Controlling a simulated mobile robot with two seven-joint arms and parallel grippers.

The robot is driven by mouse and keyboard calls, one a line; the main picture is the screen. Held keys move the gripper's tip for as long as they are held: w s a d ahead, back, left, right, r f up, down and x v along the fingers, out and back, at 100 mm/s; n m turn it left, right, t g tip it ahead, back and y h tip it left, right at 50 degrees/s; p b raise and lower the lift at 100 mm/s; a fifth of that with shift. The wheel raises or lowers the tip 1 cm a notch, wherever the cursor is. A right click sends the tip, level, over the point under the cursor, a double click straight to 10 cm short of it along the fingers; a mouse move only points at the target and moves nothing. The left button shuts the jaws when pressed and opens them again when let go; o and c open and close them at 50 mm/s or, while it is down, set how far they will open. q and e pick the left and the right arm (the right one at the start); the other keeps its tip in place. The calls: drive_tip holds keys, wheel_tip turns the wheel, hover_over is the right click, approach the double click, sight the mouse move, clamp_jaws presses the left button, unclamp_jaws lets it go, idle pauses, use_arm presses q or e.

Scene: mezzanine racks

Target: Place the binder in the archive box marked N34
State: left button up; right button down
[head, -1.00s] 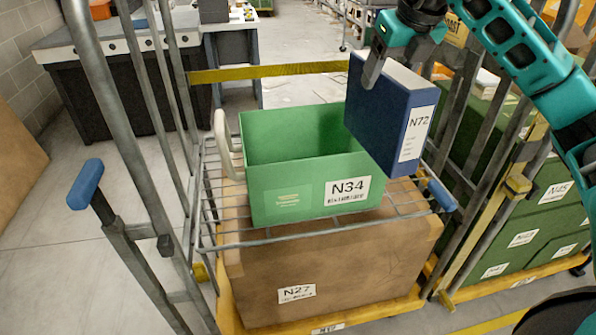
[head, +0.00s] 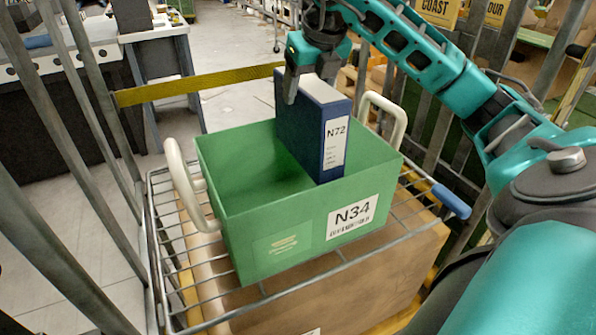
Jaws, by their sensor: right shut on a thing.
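The blue binder (head: 308,136) has a white label reading N72 on its spine. It is upright, with its lower part inside the right half of the green archive box (head: 250,232) marked N34. My right gripper (head: 291,88) is shut on the binder's top edge. The open box stands on a wire shelf, and its left half is empty. My left gripper is not in view.
A brown carton (head: 345,290) is under the wire shelf (head: 165,255). White handles (head: 186,185) stand up at the box's sides. Grey cart posts rise at left and right, and a yellow bar (head: 200,85) crosses behind the box.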

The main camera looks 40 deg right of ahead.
sight(307, 159)
wheel_tip(307, 159, down, 12)
drive_tip(key=shift+r+b, duration=0.2)
drive_tip(key=shift+b, duration=0.8)
drive_tip(key=shift+f, duration=0.45)
wheel_tip(307, 159, down, 4)
drive_tip(key=shift+r+b, duration=0.25)
drive_tip(key=shift+b, duration=0.1)
drive_tip(key=shift+f, duration=0.2)
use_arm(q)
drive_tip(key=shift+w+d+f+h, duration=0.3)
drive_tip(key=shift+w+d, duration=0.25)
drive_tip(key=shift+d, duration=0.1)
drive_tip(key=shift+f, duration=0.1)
use_arm(e)
drive_tip(key=shift+c, duration=0.8)
unclamp_jaws()
